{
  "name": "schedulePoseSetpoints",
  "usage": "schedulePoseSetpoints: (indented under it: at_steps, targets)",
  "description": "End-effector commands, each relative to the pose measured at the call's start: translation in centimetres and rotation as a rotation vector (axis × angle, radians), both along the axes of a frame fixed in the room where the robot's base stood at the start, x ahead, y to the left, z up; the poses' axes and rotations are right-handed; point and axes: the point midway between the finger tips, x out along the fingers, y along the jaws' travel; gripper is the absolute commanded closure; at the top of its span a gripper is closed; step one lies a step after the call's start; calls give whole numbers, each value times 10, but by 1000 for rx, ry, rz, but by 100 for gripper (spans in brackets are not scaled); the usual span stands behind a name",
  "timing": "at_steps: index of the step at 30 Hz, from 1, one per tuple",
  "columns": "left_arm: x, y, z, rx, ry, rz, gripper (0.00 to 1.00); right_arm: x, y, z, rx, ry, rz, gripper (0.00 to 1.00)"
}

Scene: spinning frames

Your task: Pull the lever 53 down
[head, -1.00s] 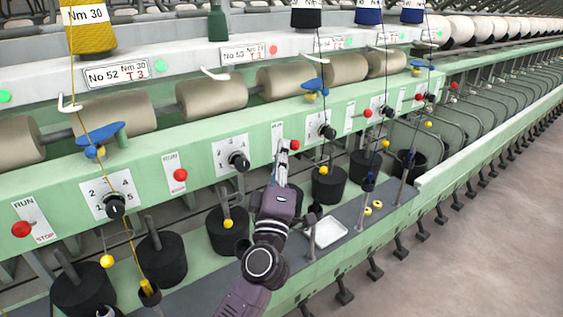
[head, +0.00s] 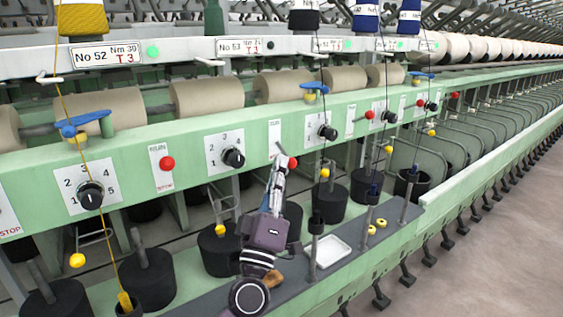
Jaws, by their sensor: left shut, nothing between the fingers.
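A lever with a red ball knob (head: 292,162) sits beside a white run/stop plate (head: 274,133) on the green rail, below and right of the No 53 label (head: 248,46). Its grey stem slants down to the right from the plate, and the knob hangs near the plate's lower end. My left gripper (head: 280,160) is shut and empty, pointing up, with its tips at the stem just left of the knob. I cannot tell whether they touch. My right gripper is not in view.
A dial (head: 232,157) and another red knob (head: 167,163) are on the rail to the left. A white tray (head: 327,251) lies right of my arm. Thin yarns run down past the rail.

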Motion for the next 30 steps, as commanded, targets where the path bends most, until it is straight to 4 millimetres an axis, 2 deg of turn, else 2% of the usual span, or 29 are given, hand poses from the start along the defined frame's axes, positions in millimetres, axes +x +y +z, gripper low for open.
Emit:
schedulePoseSetpoints:
  at_steps: [9,15,28,30]
  targets:
    - [-53,12,-43,4,3,-2,100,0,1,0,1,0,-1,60]
    - [-74,17,-57,2,1,-2,100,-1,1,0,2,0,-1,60]
    - [-79,18,-61,3,1,-2,100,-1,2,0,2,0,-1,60]
    - [-77,18,-67,15,9,2,100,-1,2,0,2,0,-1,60]
